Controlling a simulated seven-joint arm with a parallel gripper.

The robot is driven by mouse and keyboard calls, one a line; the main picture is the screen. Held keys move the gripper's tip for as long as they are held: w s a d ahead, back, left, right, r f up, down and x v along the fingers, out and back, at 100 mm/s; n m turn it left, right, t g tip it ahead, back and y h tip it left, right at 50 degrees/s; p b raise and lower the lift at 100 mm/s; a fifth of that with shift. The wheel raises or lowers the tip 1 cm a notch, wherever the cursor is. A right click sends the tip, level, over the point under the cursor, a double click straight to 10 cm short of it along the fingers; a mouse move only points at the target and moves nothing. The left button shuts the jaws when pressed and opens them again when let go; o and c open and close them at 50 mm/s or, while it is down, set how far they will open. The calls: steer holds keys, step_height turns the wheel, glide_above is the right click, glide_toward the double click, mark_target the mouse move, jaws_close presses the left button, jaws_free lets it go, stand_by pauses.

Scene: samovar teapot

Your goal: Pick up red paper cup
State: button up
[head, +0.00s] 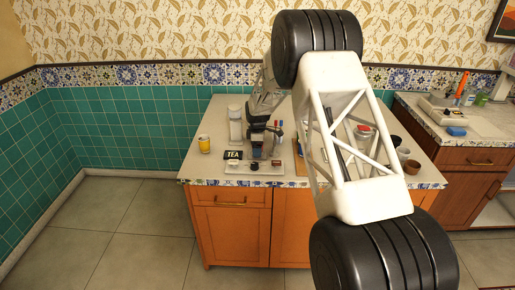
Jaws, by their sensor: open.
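No red paper cup can be made out for certain. A yellow cup (204,143) stands upright at the left of the counter. My gripper (259,147) is dark and small in the head view, over the middle-left of the counter above a light tray (240,168). It is open; its fingertips are hard to separate from the things around it, and I see nothing held. My arm hides much of the counter's right half.
A white cylinder (235,122) and a black TEA sign (233,155) stand close to my gripper's left. Small dark items (254,165) lie on the tray. Cups (412,167) stand at the counter's right. The counter's left front (200,172) is clear.

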steer(key=shift+c, duration=0.5)
steer(key=c, duration=0.6)
steer(key=shift+r, duration=0.15)
steer(key=shift+r, duration=1.5)
steer(key=shift+s+r, duration=0.15)
steer(key=shift+s, duration=0.1)
steer(key=s+d, duration=0.1)
steer(key=s, duration=0.4)
steer(key=s+d+r, duration=0.1)
steer(key=s, duration=0.4)
steer(key=s+d, duration=0.1)
steer(key=s, duration=0.4)
steer(key=shift+d+r, duration=0.25)
steer(key=shift+d, duration=0.05)
